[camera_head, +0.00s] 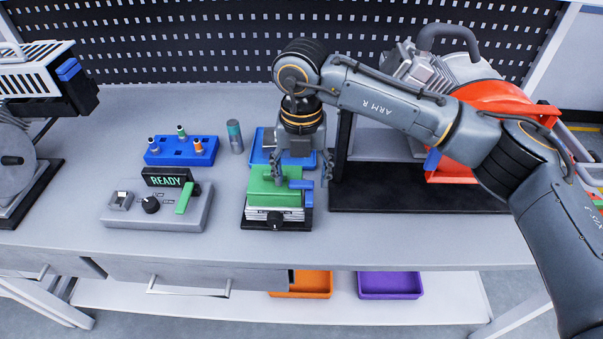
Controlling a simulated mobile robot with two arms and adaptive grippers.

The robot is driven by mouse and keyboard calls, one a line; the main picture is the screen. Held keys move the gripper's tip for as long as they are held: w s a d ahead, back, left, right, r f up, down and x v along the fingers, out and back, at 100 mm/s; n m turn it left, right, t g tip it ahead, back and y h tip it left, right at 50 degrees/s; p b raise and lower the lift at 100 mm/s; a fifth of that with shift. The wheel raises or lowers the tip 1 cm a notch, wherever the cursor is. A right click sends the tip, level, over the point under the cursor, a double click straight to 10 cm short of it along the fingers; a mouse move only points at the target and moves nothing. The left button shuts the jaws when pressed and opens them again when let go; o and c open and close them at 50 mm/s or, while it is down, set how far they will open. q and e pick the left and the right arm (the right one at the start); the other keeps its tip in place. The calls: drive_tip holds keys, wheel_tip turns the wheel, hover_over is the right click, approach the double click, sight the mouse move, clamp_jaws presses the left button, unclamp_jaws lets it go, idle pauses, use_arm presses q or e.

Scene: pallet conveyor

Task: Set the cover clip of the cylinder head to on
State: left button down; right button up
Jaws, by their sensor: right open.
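The cylinder head (273,213) sits on the grey bench, a finned metal block under a green cover (272,189) with a dark base. A blue clip (300,185) shows at the right side of the cover; I cannot tell its on or off position. My right gripper (303,176) points down over the cover's back right part, open, with its fingers apart near the blue clip. I cannot tell whether a finger touches it. My left gripper is not in view.
A control box (165,220) with a READY display (167,178) and a green lever stands to the left. Behind it are a blue peg block (182,151) and a grey-teal cylinder (235,136). A blue tray (262,150) lies behind the cylinder head. A red machine (490,95) stands at right.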

sight(301, 183)
wheel_tip(301, 183, up, 12)
idle(0.4)
drive_tip(key=shift+s+f, duration=0.1)
drive_tip(key=shift+f, duration=0.1)
